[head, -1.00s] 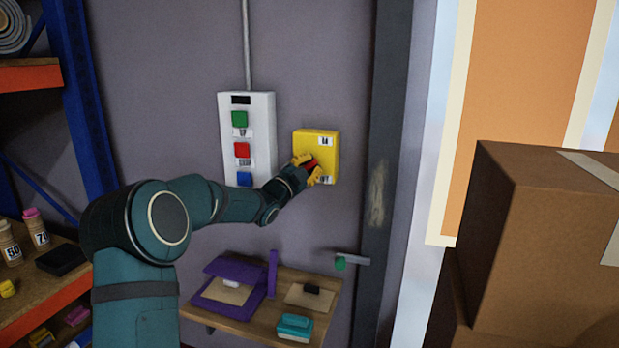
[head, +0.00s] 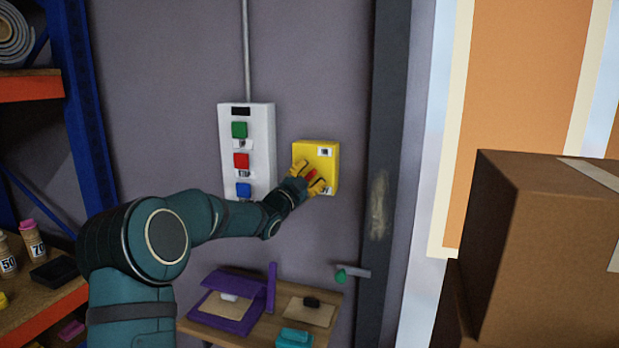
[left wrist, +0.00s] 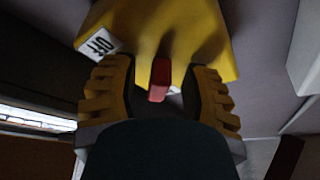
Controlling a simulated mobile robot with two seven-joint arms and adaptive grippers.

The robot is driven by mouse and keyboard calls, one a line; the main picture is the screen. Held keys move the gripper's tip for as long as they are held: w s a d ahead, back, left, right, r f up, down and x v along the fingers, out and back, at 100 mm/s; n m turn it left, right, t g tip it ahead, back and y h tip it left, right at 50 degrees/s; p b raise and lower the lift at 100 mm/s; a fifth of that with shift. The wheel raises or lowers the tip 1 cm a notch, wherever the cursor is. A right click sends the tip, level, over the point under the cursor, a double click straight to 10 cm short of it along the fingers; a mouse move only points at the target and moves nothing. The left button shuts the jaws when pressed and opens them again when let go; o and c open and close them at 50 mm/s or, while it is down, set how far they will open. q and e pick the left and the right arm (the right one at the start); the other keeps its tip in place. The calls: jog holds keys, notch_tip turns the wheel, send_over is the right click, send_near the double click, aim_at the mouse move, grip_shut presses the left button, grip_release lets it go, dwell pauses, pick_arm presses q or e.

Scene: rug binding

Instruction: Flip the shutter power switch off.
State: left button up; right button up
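The yellow switch box (head: 328,166) is on the grey wall, right of the white control panel. Its red lever (head: 311,175) sticks out between the fingers of my left gripper (head: 309,178). In the left wrist view the red lever (left wrist: 160,80) stands between the two yellow fingers of the gripper (left wrist: 160,92), with a gap visible on each side. The gripper is open around the lever. An "OFF" label (left wrist: 99,43) shows on the box beside one finger. My right gripper is not in view.
The white panel (head: 263,150) with green, red and blue buttons is just left of the gripper. A small wooden shelf (head: 262,327) with a purple holder is below. A dark door post (head: 385,110) and stacked cardboard boxes (head: 545,245) stand to the right.

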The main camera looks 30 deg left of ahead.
pick_arm(q)
jog(key=shift+s+f, duration=0.1)
jog(key=v, duration=1.1)
jog(key=shift+s, duration=0.45)
jog(key=shift+f, duration=0.1)
